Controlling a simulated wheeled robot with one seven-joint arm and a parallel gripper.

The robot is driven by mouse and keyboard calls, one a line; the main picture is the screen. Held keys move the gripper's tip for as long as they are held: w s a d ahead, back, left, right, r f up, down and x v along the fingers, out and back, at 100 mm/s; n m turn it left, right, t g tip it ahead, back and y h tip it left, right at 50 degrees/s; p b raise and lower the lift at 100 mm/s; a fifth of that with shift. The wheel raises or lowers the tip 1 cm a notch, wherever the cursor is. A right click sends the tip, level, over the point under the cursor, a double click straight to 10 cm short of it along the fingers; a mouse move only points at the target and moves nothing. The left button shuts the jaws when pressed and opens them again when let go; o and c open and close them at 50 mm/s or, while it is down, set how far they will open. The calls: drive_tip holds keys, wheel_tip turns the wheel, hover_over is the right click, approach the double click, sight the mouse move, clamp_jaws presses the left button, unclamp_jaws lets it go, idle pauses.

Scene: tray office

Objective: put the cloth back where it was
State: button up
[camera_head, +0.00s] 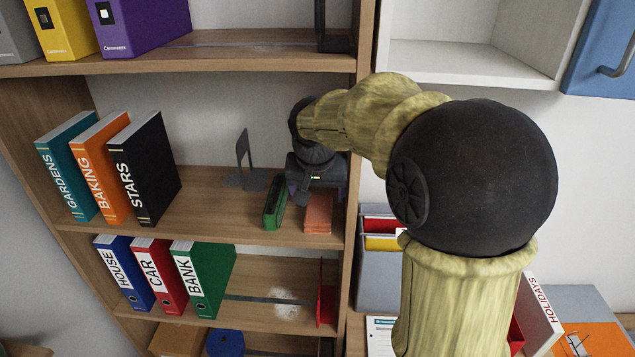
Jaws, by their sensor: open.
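A folded orange-pink cloth (318,216) lies on the middle shelf, near the shelf's right upright. My gripper (314,190) is at the back of that shelf, just behind and above the cloth in the picture. Its dark fingers are open and nothing shows between them. Part of the cloth's back edge is close to the gripper, and I cannot tell whether they touch. My arm reaches in from the right and hides part of the shelf's right upright.
A grey bookend (245,165) and several books stand further left. The shelf board (215,205) is clear between the books and the green object. A whitish smudge (286,303) marks the shelf below, beside a red bookend (327,292).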

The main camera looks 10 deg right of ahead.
drive_tip(key=v, duration=0.5)
drive_tip(key=shift+r+b, duration=0.15)
drive_tip(key=shift+b, duration=0.15)
drive_tip(key=s+d+f+n+g+y+p, duration=0.1)
drive_tip(key=s+f+n+p, duration=0.2)
drive_tip(key=s+f, duration=1.3)
drive_tip(key=shift+n+p, duration=0.3)
drive_tip(key=shift+p, duration=0.35)
drive_tip(key=shift+f, duration=0.15)
